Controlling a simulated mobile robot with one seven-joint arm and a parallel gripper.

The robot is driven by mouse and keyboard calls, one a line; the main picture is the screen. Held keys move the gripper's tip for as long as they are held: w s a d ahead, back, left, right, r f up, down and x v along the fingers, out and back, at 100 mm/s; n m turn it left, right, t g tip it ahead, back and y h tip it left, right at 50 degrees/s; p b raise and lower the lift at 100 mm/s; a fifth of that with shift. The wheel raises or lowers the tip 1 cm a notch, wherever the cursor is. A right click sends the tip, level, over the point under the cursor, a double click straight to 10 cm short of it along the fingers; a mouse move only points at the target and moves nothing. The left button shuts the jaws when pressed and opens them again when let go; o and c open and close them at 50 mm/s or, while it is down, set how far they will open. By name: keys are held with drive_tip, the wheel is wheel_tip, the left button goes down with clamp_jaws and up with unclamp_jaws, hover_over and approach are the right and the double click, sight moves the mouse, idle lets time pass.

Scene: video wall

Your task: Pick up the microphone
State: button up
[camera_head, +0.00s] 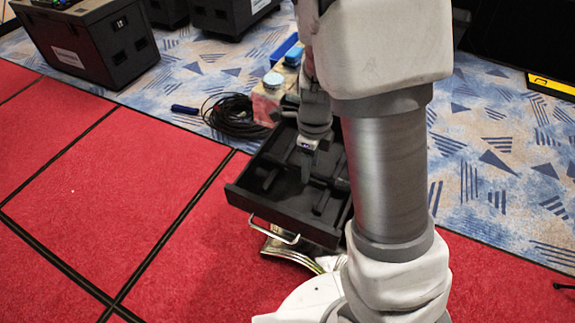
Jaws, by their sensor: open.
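My gripper (300,178) hangs inside or just over an open black drawer (238,198), with its dark fingers apart. The fingers are hard to tell from the dark drawer. I cannot make out a microphone for certain. Dark shapes lie in the drawer around the fingers, but they blend with its floor. My own arm hides the drawer's right side.
A coiled black cable (232,116) and a small dark blue item (185,109) lie on the patterned carpet. A box with blue-topped items (267,98) stands behind the drawer. Black cases (90,45) stand at the back. Red floor panels (120,190) at left are clear.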

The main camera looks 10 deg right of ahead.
drive_tip(key=shift+f, duration=0.7)
clamp_jaws()
